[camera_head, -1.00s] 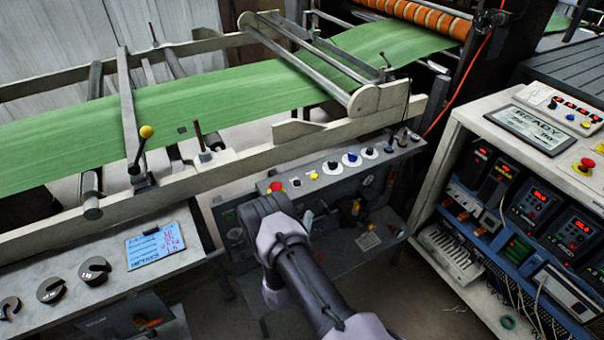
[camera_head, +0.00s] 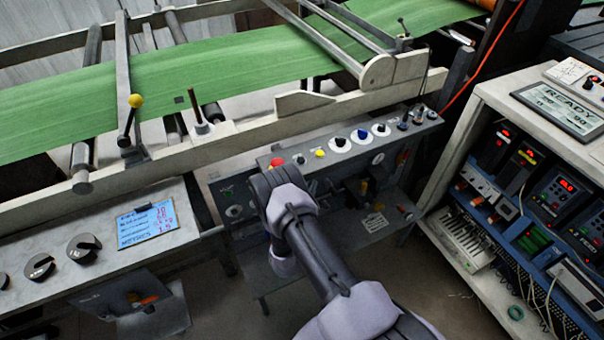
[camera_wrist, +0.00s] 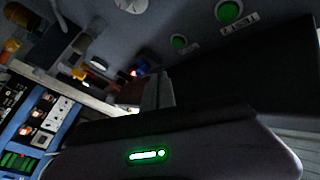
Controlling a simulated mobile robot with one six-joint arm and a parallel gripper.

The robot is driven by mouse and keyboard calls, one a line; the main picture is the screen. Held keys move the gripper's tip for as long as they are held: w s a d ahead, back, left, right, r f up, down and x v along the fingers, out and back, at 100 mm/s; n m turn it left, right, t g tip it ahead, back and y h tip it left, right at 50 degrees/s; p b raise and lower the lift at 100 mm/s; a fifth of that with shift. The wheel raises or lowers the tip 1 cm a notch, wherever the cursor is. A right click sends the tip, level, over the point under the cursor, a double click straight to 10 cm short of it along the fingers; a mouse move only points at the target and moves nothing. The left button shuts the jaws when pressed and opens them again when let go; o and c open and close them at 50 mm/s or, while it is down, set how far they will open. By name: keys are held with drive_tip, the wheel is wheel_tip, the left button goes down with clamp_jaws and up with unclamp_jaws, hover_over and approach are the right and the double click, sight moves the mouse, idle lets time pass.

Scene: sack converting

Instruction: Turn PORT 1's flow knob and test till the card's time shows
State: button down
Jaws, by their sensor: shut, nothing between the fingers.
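A blue card (camera_head: 148,225) with dark print and red handwritten figures lies on the ledge at left in the head view; its small print is unreadable. The control panel (camera_head: 262,162) in the middle carries a row of round knobs, some on white dials: a black knob (camera_head: 340,142), a blue knob (camera_head: 361,135) and another dial (camera_head: 381,130). I cannot read which is PORT 1. In the head view my arm hides my gripper and part of the panel. In the wrist view my gripper (camera_wrist: 157,92) looks shut and empty, with green buttons (camera_wrist: 230,12) beyond it.
A red button (camera_head: 277,162) sits on the panel's left. Round slotted weights (camera_head: 84,247) lie on the left ledge. A green web (camera_head: 230,70) runs over rollers behind a pale rail. A cabinet at right holds drives and a READY display (camera_head: 562,105). Floor shows below the panel.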

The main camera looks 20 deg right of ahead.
drive_tip(key=shift+w+b, duration=1.05)
drive_tip(key=shift+w, duration=1.05)
idle(0.3)
drive_tip(key=shift+w+a, duration=0.1)
drive_tip(key=shift+w, duration=0.35)
drive_tip(key=shift+w, duration=0.4)
idle(1.8)
drive_tip(key=shift+s+r, duration=0.1)
drive_tip(key=shift+s, duration=0.05)
idle(1.4)
drive_tip(key=shift+s+p, duration=0.4)
drive_tip(key=shift+s, duration=0.3)
